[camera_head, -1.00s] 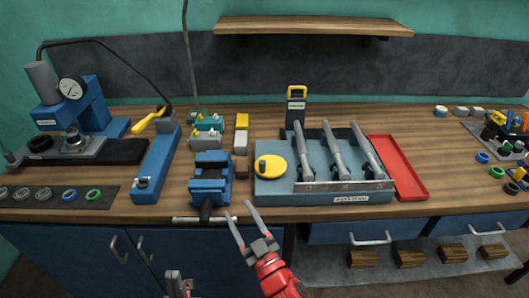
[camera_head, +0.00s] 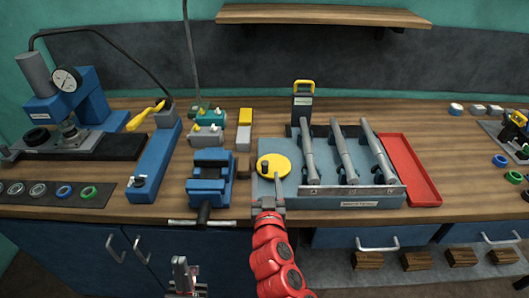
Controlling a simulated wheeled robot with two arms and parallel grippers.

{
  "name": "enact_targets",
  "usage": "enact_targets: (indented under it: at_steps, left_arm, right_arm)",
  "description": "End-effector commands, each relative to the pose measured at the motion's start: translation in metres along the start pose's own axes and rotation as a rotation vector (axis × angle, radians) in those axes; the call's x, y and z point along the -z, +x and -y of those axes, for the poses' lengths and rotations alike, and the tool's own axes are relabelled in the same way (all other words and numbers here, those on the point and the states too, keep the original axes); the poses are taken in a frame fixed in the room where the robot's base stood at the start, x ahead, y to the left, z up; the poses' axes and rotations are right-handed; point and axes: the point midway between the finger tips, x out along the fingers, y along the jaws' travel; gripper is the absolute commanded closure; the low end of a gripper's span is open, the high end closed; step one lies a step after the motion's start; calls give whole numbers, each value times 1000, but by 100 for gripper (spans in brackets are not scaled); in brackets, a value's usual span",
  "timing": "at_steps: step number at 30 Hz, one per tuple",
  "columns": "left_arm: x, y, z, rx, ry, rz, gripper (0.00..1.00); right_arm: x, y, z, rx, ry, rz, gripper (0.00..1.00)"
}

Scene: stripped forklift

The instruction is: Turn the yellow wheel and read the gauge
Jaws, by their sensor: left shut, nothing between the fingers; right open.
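The yellow wheel (camera_head: 280,160) is a flat round disc with a small dark knob on its left part. It lies on the left end of a grey-blue fixture (camera_head: 340,202). My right gripper (camera_head: 266,182) is open at the wheel's near edge, its fingers pointing at the wheel. I cannot tell whether they touch it. A round white gauge (camera_head: 66,80) with a dark rim sits on the blue press at the left; its reading is too small to tell. My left gripper (camera_head: 184,266) is shut and empty, low in front of the cabinet.
A blue vise (camera_head: 210,180) is to the left. A red tray (camera_head: 408,165) is at the right. A handheld meter (camera_head: 302,102) stands behind. Bare wood (camera_head: 465,190) lies right of the tray.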

Motion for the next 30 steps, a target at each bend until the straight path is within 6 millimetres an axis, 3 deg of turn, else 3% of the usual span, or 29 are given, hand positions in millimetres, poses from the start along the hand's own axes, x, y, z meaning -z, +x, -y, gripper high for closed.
enact_targets:
  at_steps: [9, 15, 21, 30]
  left_arm:
    - [4, 21, 1, 0, 0, 0, 100]
    - [4, 26, 1, 0, 0, 0, 100]
    - [5, 28, 1, 0, 0, 0, 100]
    - [5, 28, 1, 0, 0, 0, 100]
  right_arm:
    - [2, 61, -1, -3, -3, 2, 42]
    - [1, 86, 0, -1, -2, 0, 42]
    - [0, 97, 0, 1, -1, 0, 42]
    - [0, 98, 0, 2, -1, 0, 43]
